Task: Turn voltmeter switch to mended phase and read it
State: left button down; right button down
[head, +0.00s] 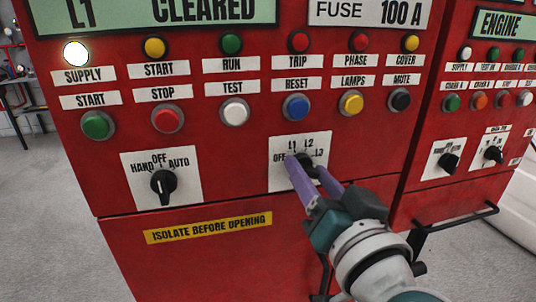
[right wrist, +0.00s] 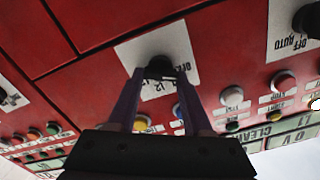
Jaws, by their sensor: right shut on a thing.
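The voltmeter switch is a black knob (head: 308,161) on a white plate (head: 282,143) marked OFF, L1, L2 and L3, on the red panel front. My right gripper (head: 305,166) comes in from the lower right, its two purple fingers shut on the knob. In the right wrist view the fingers (right wrist: 160,77) stand either side of the black knob (right wrist: 160,64). The fingers hide the knob's pointer, so I cannot tell its setting. A green display (head: 190,12) above reads L1 and CLEARED; its top is cut off. My left gripper is not in view.
A HAND-OFF-AUTO switch (head: 163,185) sits left of the voltmeter switch. Push buttons and lamps run above; the white SUPPLY lamp (head: 76,54) is lit. A second red panel (head: 470,150) with a black handle (head: 458,216) stands at right. Grey floor is clear at left.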

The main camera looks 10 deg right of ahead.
jog(key=m, duration=0.4)
jog(key=shift+d+m, duration=0.1)
jog(key=shift+m, duration=0.2)
jog(key=shift+f+m+b, duration=0.15)
jog(key=shift+m+b, duration=0.3)
jog(key=shift+m, duration=1.25)
jog(key=shift+c, duration=1.6)
grip_release()
jog(key=s, duration=1)
jog(key=shift+d, duration=0.2)
